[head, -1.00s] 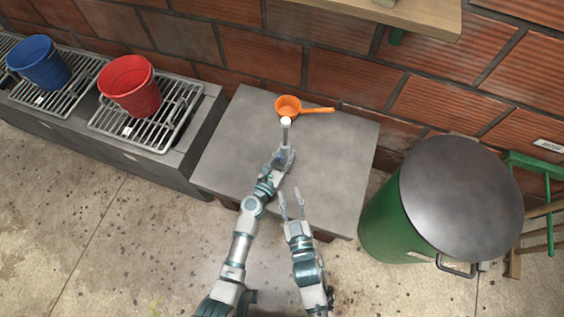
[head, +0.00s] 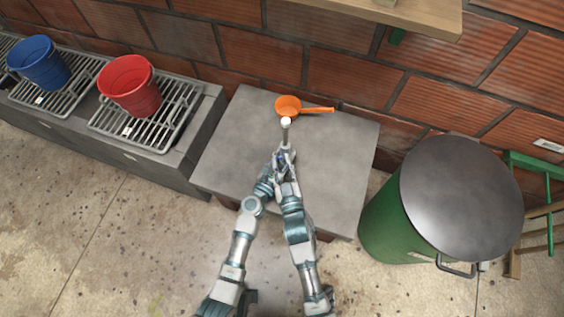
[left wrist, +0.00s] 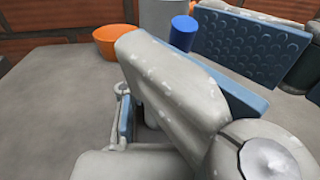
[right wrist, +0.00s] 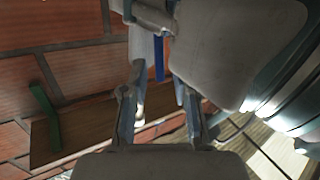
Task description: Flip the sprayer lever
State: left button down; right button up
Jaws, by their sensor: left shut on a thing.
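The sprayer (head: 286,125) stands upright on the grey tabletop, with a pale round top and a thin body. My left gripper (head: 279,160) is shut at its lower part, and its fingers hide much of it. A blue cylindrical part (left wrist: 181,34) shows in the left wrist view, beside a pale grey cylinder (left wrist: 161,15). My right gripper (head: 286,160) is beside the left one, close to the sprayer. In the right wrist view its fingers (right wrist: 158,92) are apart, with a narrow blue part (right wrist: 159,58) beyond them. I cannot make out the lever for certain.
An orange ladle (head: 288,105) lies behind the sprayer on the table (head: 335,170). A green barrel (head: 390,215) with a grey lid stands right. Red (head: 130,88) and blue (head: 40,63) buckets sit on racks left. A wooden shelf (head: 425,17) overhangs behind. The table's right side is clear.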

grip_shut()
jog(key=shift+w, duration=0.1)
jog(key=shift+w+d+r+m+g, duration=0.2)
jog(key=shift+m+g, duration=0.2)
jog(key=shift+g, duration=0.2)
jog(key=shift+o, duration=1.7)
grip_release()
jog(key=shift+a, duration=0.1)
jog(key=v, duration=1.2)
jog(key=shift+f, duration=0.1)
